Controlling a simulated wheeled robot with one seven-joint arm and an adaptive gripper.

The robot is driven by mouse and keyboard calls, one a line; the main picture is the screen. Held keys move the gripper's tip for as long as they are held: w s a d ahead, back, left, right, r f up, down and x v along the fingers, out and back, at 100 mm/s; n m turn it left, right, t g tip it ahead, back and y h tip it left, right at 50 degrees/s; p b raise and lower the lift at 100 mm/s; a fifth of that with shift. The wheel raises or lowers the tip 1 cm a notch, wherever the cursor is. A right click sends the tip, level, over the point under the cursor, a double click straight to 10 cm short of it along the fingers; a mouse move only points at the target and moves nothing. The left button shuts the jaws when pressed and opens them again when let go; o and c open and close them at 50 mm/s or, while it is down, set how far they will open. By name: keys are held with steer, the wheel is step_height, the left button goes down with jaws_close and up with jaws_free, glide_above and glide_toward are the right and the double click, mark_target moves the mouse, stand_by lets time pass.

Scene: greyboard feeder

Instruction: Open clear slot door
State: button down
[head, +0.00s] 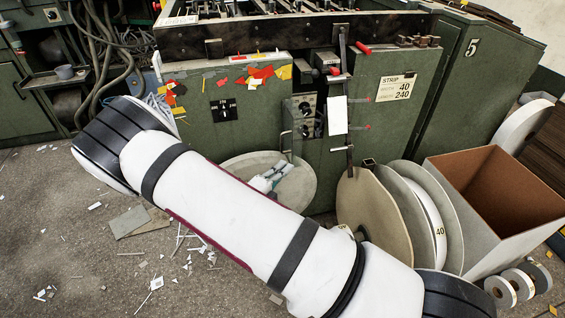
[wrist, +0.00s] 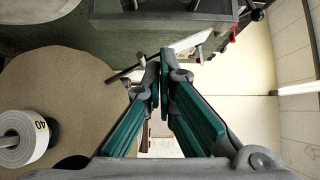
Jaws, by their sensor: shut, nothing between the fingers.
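The green machine (head: 385,125) stands across the head view. A small, faintly see-through panel (head: 303,118) with dark round dials behind it sits on its front and looks like the clear slot door. A thin pale handle shows at its left edge. I cannot tell for sure whether it is shut. My gripper (wrist: 159,72) shows in the wrist view with its teal-padded fingers closed together and nothing between them. A dark bar (wrist: 125,74) lies just left of the fingertips; I cannot tell whether they touch. I cannot make out the gripper in the head view.
Large discs (head: 372,215) and a grey open-topped bin (head: 500,200) stand at the right. A round pale tray (head: 295,187) sits below the panel, partly behind my arm. Scraps litter the floor at left. A roll marked 40 (wrist: 22,138) shows in the wrist view.

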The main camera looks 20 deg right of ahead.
mark_target(281, 146)
steer(key=w+d+b, duration=0.1)
steer(key=w+d, duration=0.1)
steer(key=w, duration=0.1)
steer(key=w+d+b, duration=0.1)
steer(key=w+d, duration=0.2)
steer(key=shift+d+b, duration=0.1)
steer(key=shift+b, duration=0.2)
steer(key=shift+w+a, duration=0.55)
steer(key=shift+a, duration=0.05)
steer(key=shift+w+a+m+g+h+b, duration=0.2)
steer(key=shift+w+a+m+g+h, duration=0.15)
steer(key=shift+a+g, duration=0.15)
steer(key=shift+w+a+m+g+h+b, duration=0.25)
steer(key=shift+a+m+g, duration=0.1)
steer(key=shift+a+g, duration=0.15)
steer(key=shift+w+a, duration=0.35)
steer(key=shift+a, duration=0.2)
steer(key=shift+p, duration=0.3)
